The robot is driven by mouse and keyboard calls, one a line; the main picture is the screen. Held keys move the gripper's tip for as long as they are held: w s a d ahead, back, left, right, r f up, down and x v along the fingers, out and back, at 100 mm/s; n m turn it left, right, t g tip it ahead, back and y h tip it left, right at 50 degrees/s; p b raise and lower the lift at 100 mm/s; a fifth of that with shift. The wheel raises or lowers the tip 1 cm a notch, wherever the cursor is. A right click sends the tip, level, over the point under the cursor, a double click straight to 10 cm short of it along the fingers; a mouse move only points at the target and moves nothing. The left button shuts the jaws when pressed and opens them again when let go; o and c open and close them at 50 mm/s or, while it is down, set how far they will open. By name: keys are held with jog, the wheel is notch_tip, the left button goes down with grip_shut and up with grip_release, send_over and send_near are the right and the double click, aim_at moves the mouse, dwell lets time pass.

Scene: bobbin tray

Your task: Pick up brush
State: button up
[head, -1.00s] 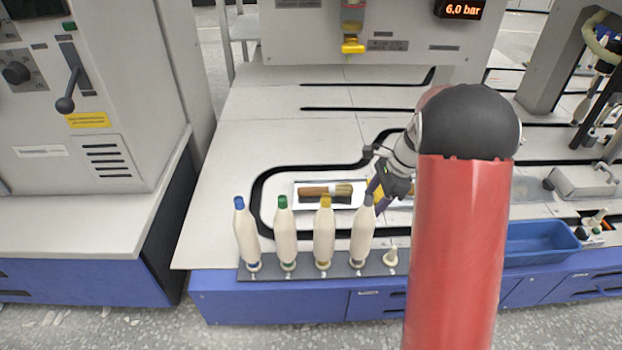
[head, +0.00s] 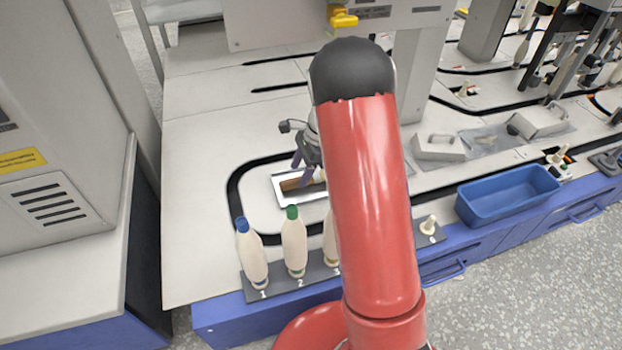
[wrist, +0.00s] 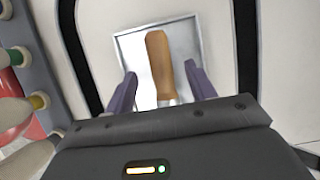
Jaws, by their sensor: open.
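The brush lies in a shallow white tray (head: 316,193) on the table. In the head view its brown wooden handle (head: 292,183) shows to the left of my arm, and the rest is hidden behind my gripper and arm. In the wrist view the brush handle (wrist: 158,62) points away, between and beyond the fingertips; the bristle end is hidden by my gripper body. My gripper (wrist: 160,88) is open, its two purple fingers apart on either side of the handle line. In the head view my gripper (head: 303,165) is above the tray. I cannot tell its exact height.
Cream bobbins with blue (head: 252,255) and green (head: 294,243) tops stand upright on a dark numbered rack (head: 318,275) in front of the tray. A blue bin (head: 508,195) is to the right. A grey cabinet (head: 60,130) stands left. The table behind the tray is clear.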

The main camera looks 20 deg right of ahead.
aim_at(297, 178)
jog(key=x, duration=0.3)
jog(key=shift+f+b, duration=0.35)
jog(key=c, duration=1.1)
